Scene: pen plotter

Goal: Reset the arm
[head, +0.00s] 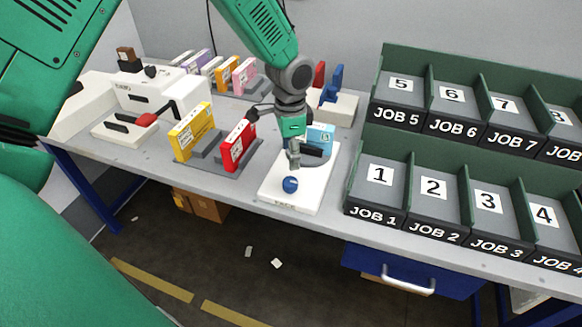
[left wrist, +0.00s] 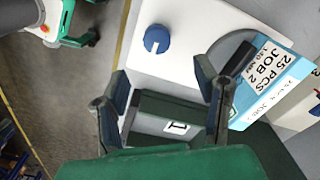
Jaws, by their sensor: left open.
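My left gripper (head: 293,158) hangs from the green arm over a white device base (head: 275,190) in the head view. Its two dark fingers also show in the left wrist view (left wrist: 162,82), spread apart with nothing between them. A round blue knob (head: 290,185) sits at the front of the white base; in the left wrist view the knob (left wrist: 156,39) lies beyond the fingers. A light blue box (head: 320,137) stands behind the gripper; in the left wrist view this box (left wrist: 272,80) reads "25 PCS JOB 2". My right gripper is out of view.
Green-sided bins marked JOB 1 (head: 377,214) and up stand on the right. A yellow box (head: 192,130) and a red box (head: 238,147) stand left of my gripper. A white machine (head: 150,95) is further left. The grey bench (head: 330,224) is bare along its front edge.

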